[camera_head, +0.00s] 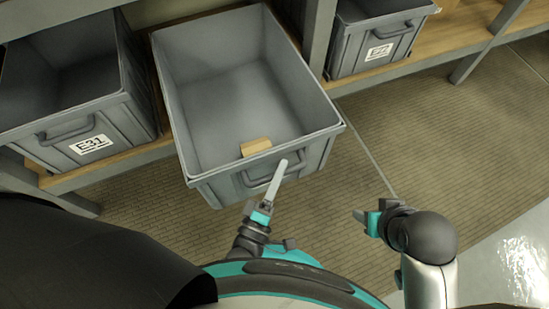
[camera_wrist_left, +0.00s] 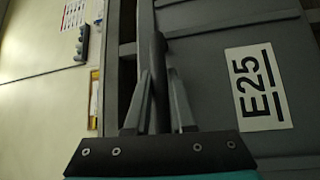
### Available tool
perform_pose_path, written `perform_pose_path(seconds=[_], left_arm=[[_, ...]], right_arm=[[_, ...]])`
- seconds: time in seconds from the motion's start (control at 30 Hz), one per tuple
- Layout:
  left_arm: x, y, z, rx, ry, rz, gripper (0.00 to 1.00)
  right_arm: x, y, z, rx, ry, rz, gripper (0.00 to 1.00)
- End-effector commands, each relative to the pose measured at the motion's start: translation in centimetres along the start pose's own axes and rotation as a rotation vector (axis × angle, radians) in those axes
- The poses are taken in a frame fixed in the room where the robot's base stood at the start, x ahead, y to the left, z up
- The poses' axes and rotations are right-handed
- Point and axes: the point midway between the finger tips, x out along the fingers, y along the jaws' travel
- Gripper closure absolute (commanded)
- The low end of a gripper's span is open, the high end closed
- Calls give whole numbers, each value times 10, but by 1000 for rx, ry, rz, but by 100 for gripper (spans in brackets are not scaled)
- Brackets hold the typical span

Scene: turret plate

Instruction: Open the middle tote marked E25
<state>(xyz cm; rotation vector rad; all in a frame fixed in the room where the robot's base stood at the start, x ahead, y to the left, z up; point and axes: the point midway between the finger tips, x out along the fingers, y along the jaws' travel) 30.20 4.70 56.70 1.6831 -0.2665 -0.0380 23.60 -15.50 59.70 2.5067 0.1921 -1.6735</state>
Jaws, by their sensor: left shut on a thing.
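The middle tote (camera_head: 215,172) is a grey open-topped bin that sticks out from the shelf, further forward than the totes beside it. Its E25 label (camera_wrist_left: 262,87) shows in the left wrist view and is hidden in the head view. My left gripper (camera_head: 276,178) is at the tote's front handle (camera_head: 262,178). In the left wrist view my left fingers (camera_wrist_left: 161,100) are closed on either side of the handle bar (camera_wrist_left: 158,55). My right gripper (camera_head: 362,217) is off to the right of the tote, touching nothing; its finger gap is not clear.
A small tan block (camera_head: 256,146) lies inside the middle tote near its front wall. A tote marked E31 (camera_head: 60,95) stands at left, and another grey tote (camera_head: 372,38) at right on the wooden shelf (camera_head: 450,38). The ribbed floor (camera_head: 450,130) at right is clear.

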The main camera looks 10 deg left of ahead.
Motion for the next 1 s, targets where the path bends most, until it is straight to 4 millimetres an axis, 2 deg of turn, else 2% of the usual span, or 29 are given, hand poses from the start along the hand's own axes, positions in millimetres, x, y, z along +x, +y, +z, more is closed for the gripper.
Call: perform_pose_path(seconds=[0.5,0.53,0.7,0.8,1.0], left_arm=[[-6,1,5,1,0,-2,100],[-6,1,5,1,0,-2,75],[-6,1,5,0,0,-2,56],[-6,1,5,0,0,-1,48],[-5,1,5,0,0,0,48]], right_arm=[[2,-1,1,0,-4,-2,50],[2,-1,1,0,-4,-3,50],[2,-2,1,1,-3,-4,50],[2,-2,0,2,-3,-4,50],[1,-2,-1,2,1,-4,50]])
